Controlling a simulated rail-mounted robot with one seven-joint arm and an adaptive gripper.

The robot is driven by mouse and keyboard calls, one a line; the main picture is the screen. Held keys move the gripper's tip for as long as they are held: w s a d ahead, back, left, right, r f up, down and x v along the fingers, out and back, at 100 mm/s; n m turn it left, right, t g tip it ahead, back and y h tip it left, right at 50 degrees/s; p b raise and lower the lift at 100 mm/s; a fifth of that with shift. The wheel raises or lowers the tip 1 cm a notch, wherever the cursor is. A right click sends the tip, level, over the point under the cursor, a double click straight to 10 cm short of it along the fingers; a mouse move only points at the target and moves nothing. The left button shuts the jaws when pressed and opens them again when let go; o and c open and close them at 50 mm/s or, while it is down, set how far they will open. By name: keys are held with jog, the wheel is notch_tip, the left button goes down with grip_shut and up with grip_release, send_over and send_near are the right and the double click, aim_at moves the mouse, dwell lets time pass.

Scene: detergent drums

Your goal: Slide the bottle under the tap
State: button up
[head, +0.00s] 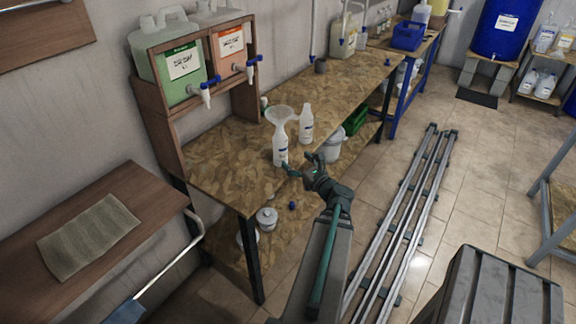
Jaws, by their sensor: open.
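A white bottle with a funnel on its neck (280,150) stands upright on the chipboard bench, near its front edge. A second white bottle (306,124) stands upright behind it to the right, without a funnel. A white tap with a blue lever (205,94) sticks out from the green container (178,84) on the shelf. Another tap (252,68) sticks out from the orange container (229,47). Both bottles stand to the right of the taps, apart from them. My gripper (298,164) is open at the bench's front edge, close to the funnel bottle's lower right side. Contact cannot be told.
The wooden shelf frame (161,122) stands at the bench's left end. The bench top (225,160) is bare between the funnel bottle and the shelf. A white bucket (332,145) and a lidded pot (266,218) are below the bench top.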

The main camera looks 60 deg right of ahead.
aim_at(280, 146)
jog(key=p+x, duration=0.2)
jog(key=x, duration=0.8)
jog(key=shift+w+d, duration=0.1)
jog(key=shift+w, duration=0.2)
jog(key=c, duration=1.2)
jog(key=o, duration=0.4)
jog(key=shift+c, duration=0.9)
jog(key=shift+w+a+b, duration=0.6)
jog(key=shift+w+a, duration=0.85)
jog(key=shift+w, duration=0.25)
jog(key=shift+w+a+b, duration=0.6)
jog(key=shift+w+a, duration=0.9)
jog(key=shift+w, duration=0.2)
jog(key=shift+w+a+b, duration=0.8)
jog(key=shift+w+a, duration=0.7)
jog(key=shift+w, duration=0.2)
jog(key=shift+w+a+b, duration=0.8)
jog(key=shift+w+a, duration=0.7)
jog(key=shift+w, duration=0.25)
